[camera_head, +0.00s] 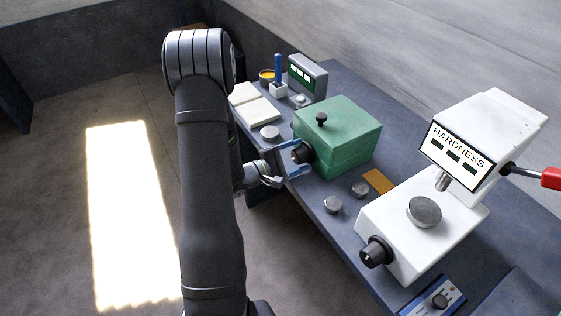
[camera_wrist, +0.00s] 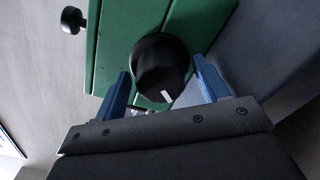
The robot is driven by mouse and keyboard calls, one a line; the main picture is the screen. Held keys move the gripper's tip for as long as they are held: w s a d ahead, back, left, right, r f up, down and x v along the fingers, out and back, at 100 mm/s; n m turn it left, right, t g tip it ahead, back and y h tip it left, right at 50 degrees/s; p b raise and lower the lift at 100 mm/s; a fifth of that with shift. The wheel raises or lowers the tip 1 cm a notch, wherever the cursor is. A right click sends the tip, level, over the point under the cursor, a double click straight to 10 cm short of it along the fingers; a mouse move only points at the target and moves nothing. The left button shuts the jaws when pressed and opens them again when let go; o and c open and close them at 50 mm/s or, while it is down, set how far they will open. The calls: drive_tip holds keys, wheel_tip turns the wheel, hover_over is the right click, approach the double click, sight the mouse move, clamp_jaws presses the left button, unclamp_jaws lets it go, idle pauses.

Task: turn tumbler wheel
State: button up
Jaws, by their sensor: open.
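A green box (camera_head: 340,130) stands on the bench with a black round wheel (camera_head: 302,153) on its near left side. In the wrist view the black wheel (camera_wrist: 160,62) has a white mark low on its rim and sticks out from the green box (camera_wrist: 110,45). My gripper (camera_head: 297,158) is open, with its blue fingers at the wheel. In the wrist view my gripper (camera_wrist: 161,68) has one finger on each side of the wheel. A gap shows at the right finger; I cannot tell whether the left finger touches.
A small black knob (camera_head: 321,118) tops the box. Metal discs (camera_head: 333,205) and an orange-brown plate (camera_head: 378,181) lie to its front right. A white hardness tester (camera_head: 408,240) stands right.

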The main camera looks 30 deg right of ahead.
drive_tip(key=a, duration=1.7)
drive_tip(key=shift+w+r, duration=0.15)
drive_tip(key=shift+r, duration=0.05)
drive_tip(key=s+a+r+m+y, duration=0.1)
drive_tip(key=s+r+m+y, duration=1.05)
drive_tip(key=r, duration=0.55)
drive_tip(key=s+a+f+t+y, duration=0.4)
drive_tip(key=s+a, duration=0.4)
drive_tip(key=a, duration=0.4)
drive_tip(key=shift+a+f+t, duration=0.25)
drive_tip(key=shift+f+t, duration=0.45)
drive_tip(key=shift+t, duration=0.1)
drive_tip(key=shift+m, duration=0.25)
